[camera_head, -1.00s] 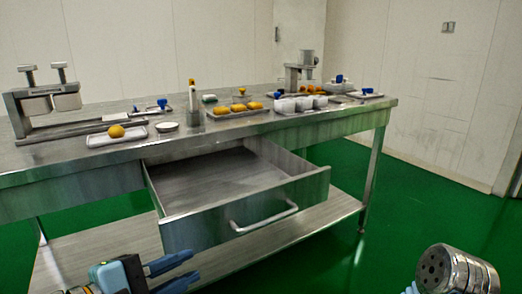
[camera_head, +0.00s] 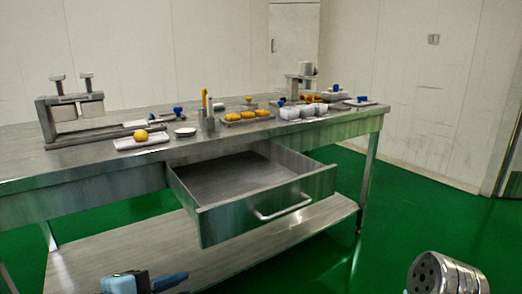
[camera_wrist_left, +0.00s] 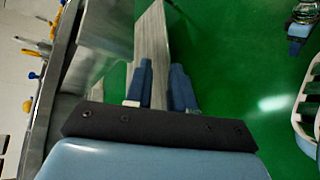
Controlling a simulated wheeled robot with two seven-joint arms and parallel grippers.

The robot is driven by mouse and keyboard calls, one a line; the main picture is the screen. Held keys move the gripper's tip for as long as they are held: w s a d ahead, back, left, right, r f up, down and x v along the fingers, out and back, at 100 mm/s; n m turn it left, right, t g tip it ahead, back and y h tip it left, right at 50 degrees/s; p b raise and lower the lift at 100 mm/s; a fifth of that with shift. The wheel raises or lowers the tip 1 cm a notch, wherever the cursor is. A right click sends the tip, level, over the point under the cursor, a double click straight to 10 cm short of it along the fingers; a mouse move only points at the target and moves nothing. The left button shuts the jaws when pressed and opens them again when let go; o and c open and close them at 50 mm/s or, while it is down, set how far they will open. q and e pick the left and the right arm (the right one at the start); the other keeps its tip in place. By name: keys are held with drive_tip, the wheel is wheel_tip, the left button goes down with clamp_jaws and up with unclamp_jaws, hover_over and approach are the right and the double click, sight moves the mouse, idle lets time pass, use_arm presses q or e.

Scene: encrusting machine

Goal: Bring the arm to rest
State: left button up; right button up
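My left gripper (camera_head: 160,282) is at the bottom edge of the head view, in front of and below the open drawer, only partly in frame. In the left wrist view its two blue fingers (camera_wrist_left: 162,88) stand apart with nothing between them, over the lower shelf and green floor. A rounded metal link of my right arm (camera_head: 443,274) shows at the bottom right of the head view.
The steel table (camera_head: 90,172) carries a press (camera_head: 75,117), trays with yellow pieces, white cups (camera_head: 290,112) and blue-handled items. Its drawer (camera_head: 265,205) is pulled out toward me, empty. A shelf (camera_head: 110,262) runs below. Green floor is clear at right.

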use_arm(q)
drive_tip(key=w+a+f+m+g+y+p, duration=0.1)
drive_tip(key=w+f+m+g+y+p, duration=0.15)
drive_tip(key=f, duration=1.05)
drive_tip(key=w+a+f+m+g+y+p, duration=0.1)
drive_tip(key=w+f+m+g, duration=0.25)
drive_tip(key=f, duration=0.85)
drive_tip(key=s+d+f+m+g, duration=0.2)
drive_tip(key=s+f+m, duration=0.2)
drive_tip(key=f, duration=0.5)
drive_tip(key=s+d+f+m+g+p, duration=0.1)
drive_tip(key=s+f+m, duration=0.3)
drive_tip(key=f, duration=0.5)
drive_tip(key=shift+s+d+f+m+g, duration=0.35)
drive_tip(key=shift+s+d+g, duration=0.4)
drive_tip(key=shift+s, duration=0.4)
